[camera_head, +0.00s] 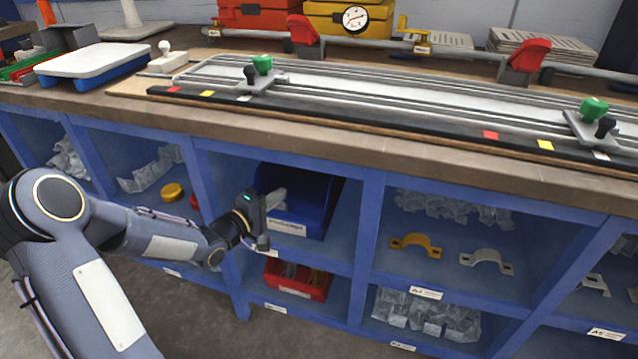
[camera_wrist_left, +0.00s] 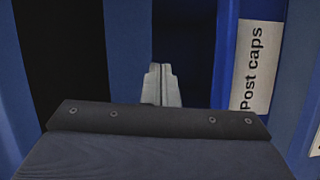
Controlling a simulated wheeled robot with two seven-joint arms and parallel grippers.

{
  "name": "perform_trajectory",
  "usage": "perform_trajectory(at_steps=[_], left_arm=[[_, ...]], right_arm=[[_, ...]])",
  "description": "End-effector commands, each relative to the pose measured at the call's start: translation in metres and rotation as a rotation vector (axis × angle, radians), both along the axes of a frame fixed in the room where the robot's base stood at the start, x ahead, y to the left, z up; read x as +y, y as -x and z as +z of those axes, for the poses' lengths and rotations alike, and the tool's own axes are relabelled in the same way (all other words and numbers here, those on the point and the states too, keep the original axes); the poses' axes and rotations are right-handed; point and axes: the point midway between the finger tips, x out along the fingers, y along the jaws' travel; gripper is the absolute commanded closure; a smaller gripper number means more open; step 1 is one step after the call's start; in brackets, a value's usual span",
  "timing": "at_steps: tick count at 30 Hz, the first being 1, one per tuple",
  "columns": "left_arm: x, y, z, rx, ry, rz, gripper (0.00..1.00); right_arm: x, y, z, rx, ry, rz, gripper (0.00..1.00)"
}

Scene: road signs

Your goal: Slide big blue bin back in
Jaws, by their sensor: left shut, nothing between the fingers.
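The big blue bin (camera_head: 318,205) sits in the upper middle compartment of the blue shelf unit under the bench. A white label (camera_head: 287,228) is on its front, and it reads "Post caps" in the left wrist view (camera_wrist_left: 257,66). The bin's front edge (camera_wrist_left: 224,60) stands right of the fingers there. My left gripper (camera_head: 277,199) is shut and empty, its fingers at the left part of the bin's opening, above the label. In the left wrist view the fingertips (camera_wrist_left: 161,84) are together. Whether they touch the bin I cannot tell. My right gripper is not in view.
A red bin (camera_head: 298,280) sits in the compartment below. Blue uprights (camera_head: 367,235) frame the compartments, and the bench top (camera_head: 300,140) overhangs them. Brackets (camera_head: 417,243) and bagged parts lie to the right. A yellow round piece (camera_head: 172,191) lies to the left.

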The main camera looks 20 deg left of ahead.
Motion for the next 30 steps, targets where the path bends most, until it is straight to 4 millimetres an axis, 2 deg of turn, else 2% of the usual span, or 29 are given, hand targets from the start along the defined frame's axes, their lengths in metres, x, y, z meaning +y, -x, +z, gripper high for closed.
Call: perform_trajectory(at_steps=[3,8,20,24,30], left_arm=[[-0.002,-0.004,-0.003,-0.023,0.077,-0.018,1.0],[-0.01,-0.021,-0.003,-0.031,0.086,-0.024,1.0],[-0.043,-0.097,-0.004,-0.029,0.084,-0.023,1.0],[-0.066,-0.09,-0.004,-0.027,0.083,-0.024,1.0],[-0.079,-0.088,-0.002,-0.026,0.083,-0.022,1.0]], right_arm=[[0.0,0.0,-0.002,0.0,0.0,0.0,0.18],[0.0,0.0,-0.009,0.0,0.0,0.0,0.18],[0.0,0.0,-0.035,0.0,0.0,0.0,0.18],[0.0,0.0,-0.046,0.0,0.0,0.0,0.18],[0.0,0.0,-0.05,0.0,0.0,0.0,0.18]])
